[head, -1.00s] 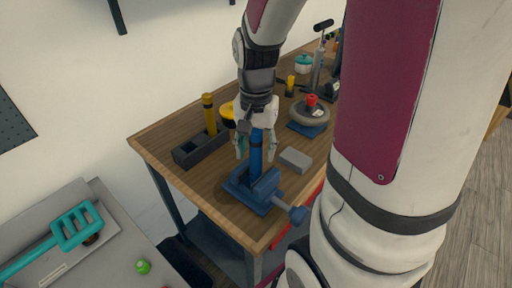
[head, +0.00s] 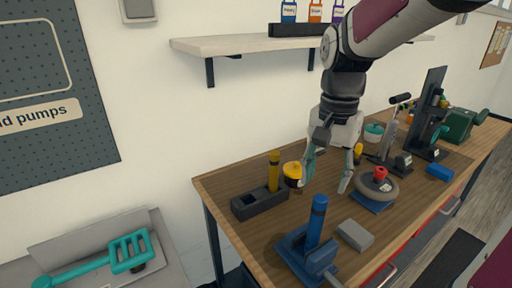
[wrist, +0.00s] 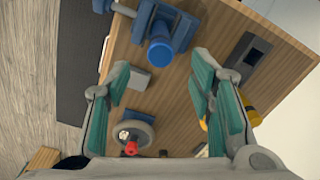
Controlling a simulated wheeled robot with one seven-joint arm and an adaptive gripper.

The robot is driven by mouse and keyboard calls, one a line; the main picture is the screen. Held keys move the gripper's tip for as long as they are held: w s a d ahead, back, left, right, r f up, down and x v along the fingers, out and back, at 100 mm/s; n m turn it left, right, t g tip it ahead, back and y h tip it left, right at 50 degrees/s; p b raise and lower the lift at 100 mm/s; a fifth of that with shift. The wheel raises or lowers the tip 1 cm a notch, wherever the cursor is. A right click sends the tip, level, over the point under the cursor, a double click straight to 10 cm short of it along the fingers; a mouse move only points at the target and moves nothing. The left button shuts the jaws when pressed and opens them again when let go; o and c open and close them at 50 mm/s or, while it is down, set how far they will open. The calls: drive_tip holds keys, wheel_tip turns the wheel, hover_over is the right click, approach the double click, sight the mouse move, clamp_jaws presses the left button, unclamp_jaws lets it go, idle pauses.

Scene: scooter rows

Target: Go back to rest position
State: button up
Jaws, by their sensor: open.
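My gripper (head: 330,176) is open and empty above the wooden workbench (head: 232,187). Its teal-lined fingers are spread apart, and the wrist view also shows the open fingers (wrist: 158,92) with nothing between them. The blue cylinder (head: 316,222) stands upright in the blue vise (head: 300,252) at the front of the bench. In the wrist view the cylinder (wrist: 160,53) and the vise (wrist: 182,28) lie beyond the fingertips, apart from them.
A dark block (head: 246,206) holds a yellow cylinder (head: 273,172). A yellow-topped jar (head: 293,172), a grey block (head: 355,235) and a wheel with a red knob (head: 380,172) stand near. A wall shelf (head: 240,45) is above the bench. A teal tool (head: 95,265) lies at lower left.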

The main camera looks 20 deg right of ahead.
idle(0.4)
drive_tip(key=s+a+r+n+t, duration=0.3)
drive_tip(key=s+a+n+t, duration=0.2)
drive_tip(key=s+a+n, duration=0.4)
drive_tip(key=shift+s+a+r+n, duration=0.15)
drive_tip(key=shift+a+r+n, duration=0.05)
drive_tip(key=shift+a+n, duration=0.85)
drive_tip(key=shift+d, duration=0.25)
idle(0.4)
